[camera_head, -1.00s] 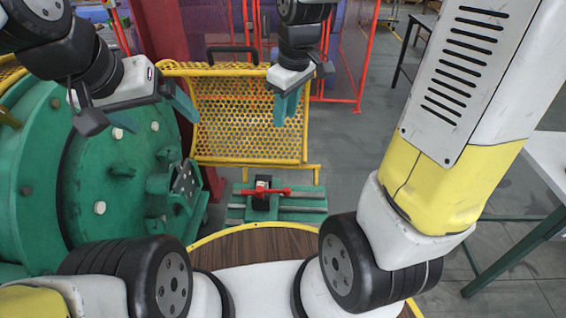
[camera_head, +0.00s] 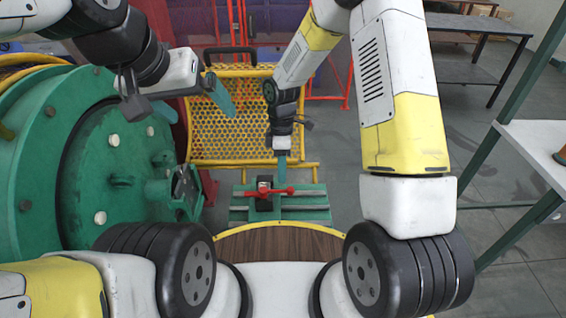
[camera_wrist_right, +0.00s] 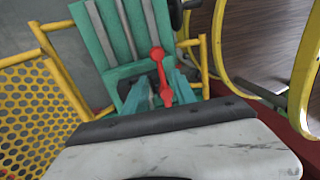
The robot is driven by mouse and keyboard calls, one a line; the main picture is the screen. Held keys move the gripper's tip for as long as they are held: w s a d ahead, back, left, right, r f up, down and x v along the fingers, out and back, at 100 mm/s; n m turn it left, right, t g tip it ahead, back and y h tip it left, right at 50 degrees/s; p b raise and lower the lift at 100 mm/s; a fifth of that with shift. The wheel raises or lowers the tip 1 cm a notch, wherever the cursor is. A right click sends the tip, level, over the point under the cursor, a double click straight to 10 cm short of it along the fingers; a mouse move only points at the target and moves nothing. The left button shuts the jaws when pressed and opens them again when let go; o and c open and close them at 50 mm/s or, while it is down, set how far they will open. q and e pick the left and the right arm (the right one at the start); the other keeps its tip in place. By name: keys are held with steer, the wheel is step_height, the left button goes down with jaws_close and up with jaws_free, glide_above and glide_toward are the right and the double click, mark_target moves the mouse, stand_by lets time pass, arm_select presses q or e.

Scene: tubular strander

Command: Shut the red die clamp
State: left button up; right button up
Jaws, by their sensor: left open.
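The red die clamp (camera_head: 275,192) is a red bar with rounded ends at a black block on a green slotted base (camera_head: 315,203). In the right wrist view the red clamp (camera_wrist_right: 160,72) runs from a far knob to a nearer end between my fingers. My right gripper (camera_head: 282,168) points down just above the clamp's right part. Its teal fingers (camera_wrist_right: 160,92) stand apart with the red end in the gap; contact cannot be told. My left gripper (camera_head: 180,103) is open and empty, high at the left, away from the clamp.
A yellow perforated guard (camera_head: 230,125) stands behind the clamp base. A large green round housing (camera_head: 110,170) fills the left. A yellow-rimmed wooden surface (camera_head: 280,242) lies in front. A grey table (camera_head: 470,65) stands back right; open floor lies to the right.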

mark_target(269, 192)
steer(key=f, duration=0.2)
steer(key=s+f, duration=0.1)
steer(key=f, duration=0.2)
steer(key=shift+f, duration=0.1)
jaws_close()
stand_by(1.3)
